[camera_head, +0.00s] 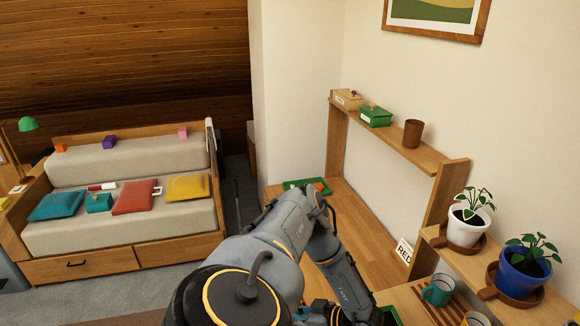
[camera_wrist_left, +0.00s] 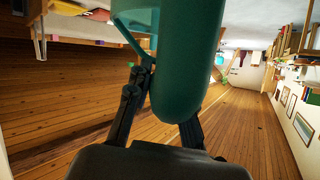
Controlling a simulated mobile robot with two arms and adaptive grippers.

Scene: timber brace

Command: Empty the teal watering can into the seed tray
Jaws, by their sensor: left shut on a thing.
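The teal watering can (camera_wrist_left: 185,50) fills the top middle of the left wrist view, with a thin teal bar along its left side. My left gripper (camera_wrist_left: 165,95) is shut on it, one dark finger on each side; the right finger is partly hidden behind the can. In the head view a grey arm of mine covers the middle, and neither the can nor a gripper shows clearly. A green tray (camera_head: 292,184) lies on the wooden desk, partly hidden by the arm; I cannot tell whether it is the seed tray. My right gripper is not seen.
A shelf (camera_head: 400,141) along the wall carries boxes and a brown cup (camera_head: 413,133). At right stand a white potted plant (camera_head: 466,226), a blue potted plant (camera_head: 522,275) and a teal mug (camera_head: 438,291). A cushioned sofa (camera_head: 120,225) is at left. Part of the desk top (camera_head: 365,240) is clear.

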